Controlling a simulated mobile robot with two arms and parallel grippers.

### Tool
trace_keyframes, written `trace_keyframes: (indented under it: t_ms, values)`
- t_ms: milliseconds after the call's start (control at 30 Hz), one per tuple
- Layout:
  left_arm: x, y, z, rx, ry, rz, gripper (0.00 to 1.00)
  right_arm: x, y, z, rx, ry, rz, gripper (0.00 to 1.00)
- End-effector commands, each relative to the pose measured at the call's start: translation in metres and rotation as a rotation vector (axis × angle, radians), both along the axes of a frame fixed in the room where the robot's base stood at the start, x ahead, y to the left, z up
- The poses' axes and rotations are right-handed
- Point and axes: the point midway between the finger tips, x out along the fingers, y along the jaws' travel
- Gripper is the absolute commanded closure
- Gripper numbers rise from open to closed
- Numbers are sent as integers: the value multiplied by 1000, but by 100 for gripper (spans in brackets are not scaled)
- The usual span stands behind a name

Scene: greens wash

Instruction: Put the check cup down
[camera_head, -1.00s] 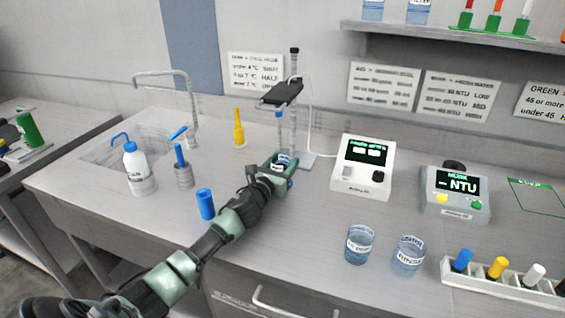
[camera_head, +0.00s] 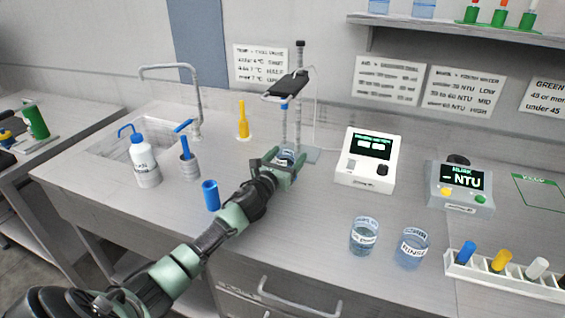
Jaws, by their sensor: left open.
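A small clear cup with a blue label band (camera_head: 287,156), which looks like the check cup, stands at the base of the probe stand (camera_head: 300,100), under its hanging probe. My left gripper (camera_head: 285,162) is around this cup with its jaws open, one finger on each side. The gripper partly hides the cup, so I cannot tell whether the fingers touch it. My right gripper is not in view.
A white meter (camera_head: 365,158) stands right of the stand, with a grey NTU meter (camera_head: 460,187) beyond it. Two labelled cups (camera_head: 363,237) (camera_head: 411,249) and a vial rack (camera_head: 505,277) are near the front. A blue cylinder (camera_head: 211,195) stands left of my arm.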

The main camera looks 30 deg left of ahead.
Motion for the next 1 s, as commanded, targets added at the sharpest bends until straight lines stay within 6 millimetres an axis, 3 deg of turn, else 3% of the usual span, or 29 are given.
trace_keyframes:
  t_ms: [167,400,600,1000]
  values:
    - [-26,-4,-1,2,1,-2,27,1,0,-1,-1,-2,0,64]
    - [-78,-13,-3,2,3,-2,27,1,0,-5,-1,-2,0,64]
    - [-108,-17,-1,1,2,-1,27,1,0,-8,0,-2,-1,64]
    - [-118,-19,1,0,-1,0,27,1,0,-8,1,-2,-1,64]
